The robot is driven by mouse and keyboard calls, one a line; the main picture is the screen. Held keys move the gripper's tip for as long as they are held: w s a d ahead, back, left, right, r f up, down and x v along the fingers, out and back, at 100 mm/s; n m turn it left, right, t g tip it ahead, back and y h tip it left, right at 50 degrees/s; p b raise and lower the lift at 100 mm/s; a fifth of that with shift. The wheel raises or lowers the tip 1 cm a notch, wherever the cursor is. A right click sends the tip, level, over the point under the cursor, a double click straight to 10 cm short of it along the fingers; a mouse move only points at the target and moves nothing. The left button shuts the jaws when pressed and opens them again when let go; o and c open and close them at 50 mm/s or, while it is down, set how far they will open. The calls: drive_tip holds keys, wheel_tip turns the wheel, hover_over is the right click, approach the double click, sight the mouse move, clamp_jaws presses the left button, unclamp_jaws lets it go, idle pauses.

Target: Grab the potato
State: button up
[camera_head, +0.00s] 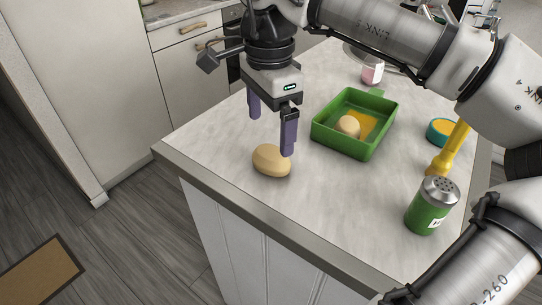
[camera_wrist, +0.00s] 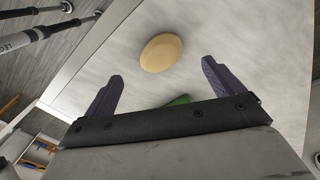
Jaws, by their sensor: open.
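A tan, oval potato (camera_head: 271,160) lies on the pale countertop (camera_head: 225,145), near its front left corner. In the wrist view the potato (camera_wrist: 161,52) lies ahead of the fingertips, between their lines. My gripper (camera_head: 271,134) points down, with its two purple fingers spread and nothing between them. In the head view its nearer finger overlaps the potato's upper right edge; I cannot tell whether they touch. It also shows in the wrist view, where both fingers of my gripper (camera_wrist: 161,71) are apart from the potato.
A green tray (camera_head: 325,142) holding a rounded tan item (camera_head: 348,126) and something yellow stands right of the gripper. A green shaker (camera_head: 430,205), a yellow utensil (camera_head: 446,150) and a teal bowl (camera_head: 440,131) are farther right. The counter left of the potato is clear.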

sight(271, 150)
wheel_tip(271, 150, down, 8)
drive_tip(key=shift+w+d+r+p, duration=0.1)
drive_tip(key=shift+d+r+p, duration=0.05)
drive_tip(key=shift+p, duration=0.35)
drive_tip(key=shift+c, duration=0.2)
drive_tip(key=c, duration=1.1)
drive_tip(key=shift+r, duration=0.1)
